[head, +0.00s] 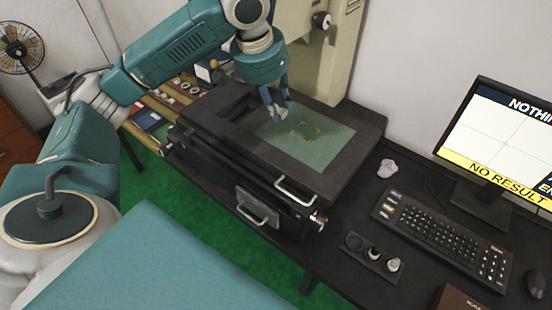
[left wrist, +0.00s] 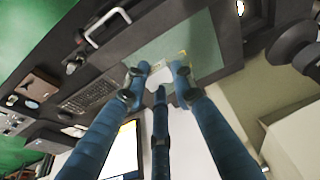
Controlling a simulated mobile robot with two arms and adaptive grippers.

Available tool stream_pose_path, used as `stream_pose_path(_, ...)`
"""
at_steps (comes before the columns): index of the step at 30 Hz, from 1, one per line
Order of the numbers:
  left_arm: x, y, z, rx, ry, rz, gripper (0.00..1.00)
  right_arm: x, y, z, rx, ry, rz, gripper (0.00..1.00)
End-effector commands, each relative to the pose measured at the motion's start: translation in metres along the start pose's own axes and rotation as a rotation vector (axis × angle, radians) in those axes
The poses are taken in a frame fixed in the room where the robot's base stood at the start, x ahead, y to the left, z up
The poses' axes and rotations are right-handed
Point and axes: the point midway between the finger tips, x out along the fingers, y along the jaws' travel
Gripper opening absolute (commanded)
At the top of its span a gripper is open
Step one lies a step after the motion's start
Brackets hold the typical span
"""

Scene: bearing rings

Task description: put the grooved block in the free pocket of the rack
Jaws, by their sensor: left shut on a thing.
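My left gripper (head: 277,110) is low over the glass plate (head: 335,150) of the measuring stage. It is shut on a small pale grey thing, which seems to be the grooved block (head: 281,113). In the left wrist view the pale block (left wrist: 160,76) shows between the blue fingers of the gripper (left wrist: 160,78); its groove cannot be made out. Whether it touches the glass I cannot tell. The small black rack (head: 374,257) lies on the table in front of the keyboard. My right gripper is not in view.
Yellow corner marks (head: 305,130) lie on the glass beside the gripper. The stage has metal handles (head: 295,190) at its front. A crumpled pale lump (head: 387,168), a keyboard (head: 440,232), a monitor (head: 500,145) and a mouse (head: 536,283) stand to the right.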

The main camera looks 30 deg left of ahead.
Motion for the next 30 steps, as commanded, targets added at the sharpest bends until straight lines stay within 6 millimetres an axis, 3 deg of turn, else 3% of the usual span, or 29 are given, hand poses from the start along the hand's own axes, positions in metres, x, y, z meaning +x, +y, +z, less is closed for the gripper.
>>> stream_pose_path(13, 0.109, 0.0, 0.036, -0.001, -0.006, 0.0, 0.0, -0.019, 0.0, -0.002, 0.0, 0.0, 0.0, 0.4)
stream_pose_path(23, 0.145, 0.0, 0.047, 0.0, -0.004, 0.0, 0.0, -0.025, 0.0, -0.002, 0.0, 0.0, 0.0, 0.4)
stream_pose_path(26, 0.154, 0.0, 0.05, -0.002, -0.006, 0.001, 0.0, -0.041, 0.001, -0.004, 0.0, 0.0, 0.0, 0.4)
stream_pose_path(30, 0.168, 0.001, 0.053, 0.0, -0.002, 0.0, 0.0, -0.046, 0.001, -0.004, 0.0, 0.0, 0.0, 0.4)
